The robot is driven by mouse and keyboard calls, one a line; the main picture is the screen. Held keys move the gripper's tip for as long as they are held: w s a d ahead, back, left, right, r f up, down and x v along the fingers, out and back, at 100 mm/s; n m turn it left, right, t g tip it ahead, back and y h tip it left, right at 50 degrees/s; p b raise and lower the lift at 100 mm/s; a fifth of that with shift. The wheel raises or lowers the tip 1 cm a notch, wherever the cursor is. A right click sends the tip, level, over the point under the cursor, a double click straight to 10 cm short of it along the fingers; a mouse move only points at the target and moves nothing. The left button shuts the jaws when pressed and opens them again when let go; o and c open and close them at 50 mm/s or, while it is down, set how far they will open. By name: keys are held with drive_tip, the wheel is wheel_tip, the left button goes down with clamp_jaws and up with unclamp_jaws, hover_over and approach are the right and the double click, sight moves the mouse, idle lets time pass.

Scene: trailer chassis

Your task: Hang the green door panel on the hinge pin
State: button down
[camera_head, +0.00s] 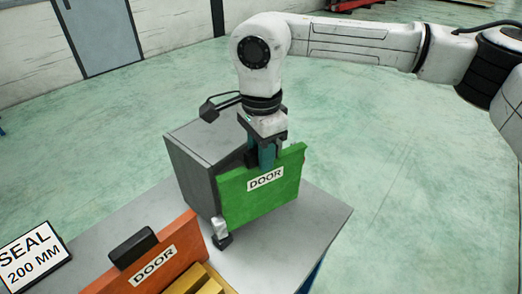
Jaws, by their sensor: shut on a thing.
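The green door panel (262,198), labelled DOOR, stands upright at the front face of the grey box (203,163) on the table. My gripper (266,158) comes down from above and is shut on the panel's top edge. The panel's left edge is close to the box's near corner; I cannot tell whether they touch. A small pale post with a dark foot (222,241) is at the panel's lower left corner. I cannot make out clearly whether this is the hinge pin, or whether the panel is seated on anything.
An orange door panel (143,262) with a black handle stands at the front left of the table (312,222), near yellow blocks (198,283). A sign reading SEAL 200 MM (33,259) is at far left. The table's right part is clear.

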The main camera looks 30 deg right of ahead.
drive_tip(key=shift+f, duration=0.1)
drive_tip(key=c, duration=0.8)
unclamp_jaws()
wheel_tip(320, 180, up, 11)
drive_tip(key=shift+f+b, duration=0.1)
drive_tip(key=shift+b, duration=0.5)
drive_tip(key=shift+s, duration=0.1)
